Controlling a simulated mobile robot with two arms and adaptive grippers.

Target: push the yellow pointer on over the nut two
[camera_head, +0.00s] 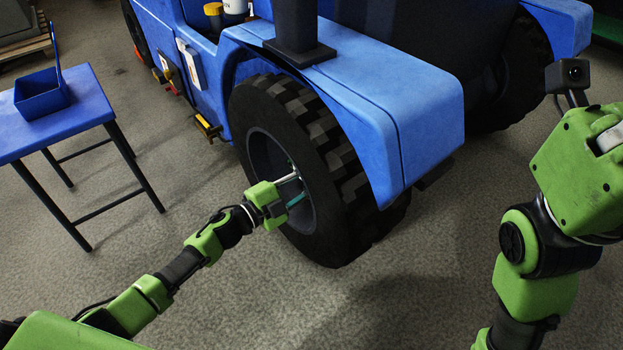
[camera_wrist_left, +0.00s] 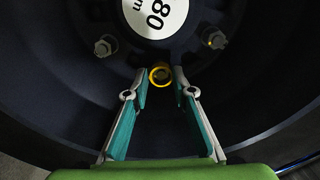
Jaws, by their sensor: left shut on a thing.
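The yellow pointer (camera_wrist_left: 152,79) shows in the left wrist view as a small ring between my left fingertips, in front of the lower part of the wheel hub. My left gripper (camera_wrist_left: 160,88) is shut on it. The ring's middle is dark, and I cannot tell whether it sits around a nut. One bare metal nut (camera_wrist_left: 104,46) is at upper left, and another nut (camera_wrist_left: 216,40) with a small yellow patch is at upper right. In the head view my left gripper (camera_head: 298,188) reaches into the front wheel, and the pointer is too small to make out. My right gripper is out of view.
The big black tyre (camera_head: 337,152) surrounds the hub under the blue fender (camera_head: 408,98) of the vehicle. A white round label (camera_wrist_left: 158,14) is on the hub. A blue table (camera_head: 52,118) with a blue bin (camera_head: 40,98) stands at left. The floor between is clear.

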